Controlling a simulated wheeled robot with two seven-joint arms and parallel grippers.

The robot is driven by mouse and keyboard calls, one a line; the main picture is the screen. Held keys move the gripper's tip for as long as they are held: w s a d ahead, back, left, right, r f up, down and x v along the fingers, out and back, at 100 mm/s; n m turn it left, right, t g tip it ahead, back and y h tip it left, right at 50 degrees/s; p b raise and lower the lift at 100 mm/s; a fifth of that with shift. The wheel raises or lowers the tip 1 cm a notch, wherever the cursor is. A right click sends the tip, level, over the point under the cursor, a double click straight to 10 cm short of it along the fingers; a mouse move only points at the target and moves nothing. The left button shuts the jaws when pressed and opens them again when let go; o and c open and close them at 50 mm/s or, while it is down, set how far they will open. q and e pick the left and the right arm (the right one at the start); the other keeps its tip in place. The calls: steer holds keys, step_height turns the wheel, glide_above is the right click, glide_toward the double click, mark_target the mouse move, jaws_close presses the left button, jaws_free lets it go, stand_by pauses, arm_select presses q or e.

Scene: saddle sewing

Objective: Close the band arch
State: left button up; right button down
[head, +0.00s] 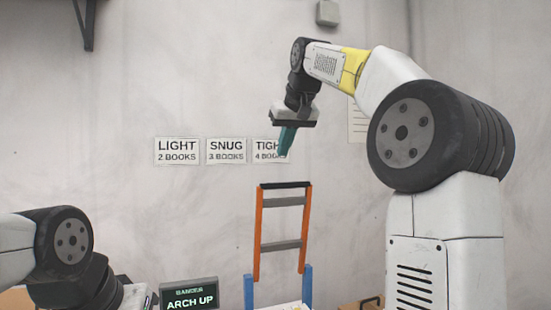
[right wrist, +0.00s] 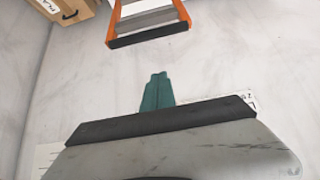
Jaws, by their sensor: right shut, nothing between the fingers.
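The band arch (head: 259,228) stands raised, with orange side bars, grey crossbars and a black top bar. Its lower ends meet blue posts (head: 307,286). My right gripper (head: 286,142) is shut and empty, with teal fingers pointing down, above the arch's top bar and apart from it. In the right wrist view the shut fingers (right wrist: 157,90) show below the arch's black bar (right wrist: 150,35), with a gap between. My left arm shows at the lower left of the head view, but its gripper is not in view.
A small dark display (head: 189,296) reads "BANDER ARCH UP". Wall cards (head: 177,151) read LIGHT, SNUG and a partly covered third. A cardboard box (right wrist: 65,10) shows at the top left of the right wrist view. The air around the arch looks clear.

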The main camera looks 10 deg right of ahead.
steer(key=x, duration=0.9)
steer(key=shift+s+d+f, duration=0.15)
steer(key=shift+s+f, duration=0.05)
steer(key=shift+s, duration=0.45)
steer(key=shift+s+d+f, duration=0.15)
steer(key=shift+s, duration=0.5)
steer(key=shift+s+d+f, duration=0.15)
steer(key=shift+s+f, duration=0.05)
steer(key=shift+s, duration=0.5)
